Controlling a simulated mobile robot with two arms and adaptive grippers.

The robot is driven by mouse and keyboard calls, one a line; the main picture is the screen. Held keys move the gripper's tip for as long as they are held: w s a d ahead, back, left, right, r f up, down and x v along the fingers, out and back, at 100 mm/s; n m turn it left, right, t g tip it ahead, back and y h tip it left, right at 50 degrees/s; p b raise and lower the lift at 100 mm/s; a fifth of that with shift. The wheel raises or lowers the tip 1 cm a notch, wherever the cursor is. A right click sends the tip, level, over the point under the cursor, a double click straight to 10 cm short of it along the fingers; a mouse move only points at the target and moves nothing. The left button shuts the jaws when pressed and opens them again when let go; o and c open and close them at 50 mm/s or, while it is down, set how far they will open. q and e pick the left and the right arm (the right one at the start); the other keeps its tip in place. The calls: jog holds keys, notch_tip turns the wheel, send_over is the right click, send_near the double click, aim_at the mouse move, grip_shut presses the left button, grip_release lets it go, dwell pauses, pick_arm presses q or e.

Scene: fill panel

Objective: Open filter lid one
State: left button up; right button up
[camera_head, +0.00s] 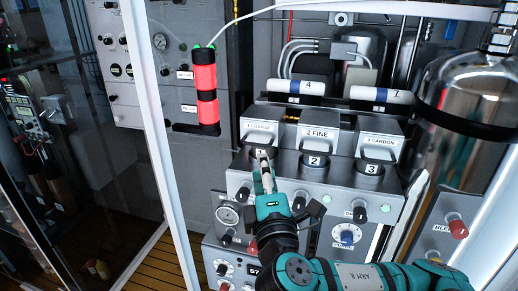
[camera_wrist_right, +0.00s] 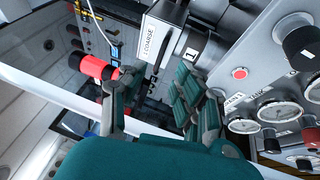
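Filter lid one is the grey lid marked "1 COARSE" (camera_head: 262,131) at the left of a row of three. It also shows in the right wrist view (camera_wrist_right: 158,38), at the top middle. Below it is a dark round cap marked 1 (camera_head: 259,153), which also shows in the right wrist view (camera_wrist_right: 192,54). My right gripper (camera_head: 264,164) is just in front of this cap in the head view and partly covers it. In the right wrist view its fingers (camera_wrist_right: 155,88) stand wide apart with nothing between them. I cannot tell whether a finger touches the cap or lid. My left gripper is not in view.
Lids "2 FINE" (camera_head: 318,134) and "3 CARBON" (camera_head: 379,138) stand to the right. A red cylinder (camera_head: 205,78) hangs on the left wall. A steel tank (camera_head: 475,92) is at the right. Knobs and gauges cover the panel below. A white post (camera_head: 157,125) stands at the left.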

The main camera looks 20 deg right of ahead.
aim_at(259, 146)
jog(key=p+x, duration=0.1)
jog(key=x, duration=0.5)
jog(key=shift+w+d+r+p, duration=0.1)
jog(key=shift+w+p, duration=0.05)
jog(key=shift+p, duration=0.25)
jog(key=shift+w+d, duration=0.15)
jog(key=shift+w, duration=0.5)
jog(key=shift+c, duration=0.4)
grip_shut()
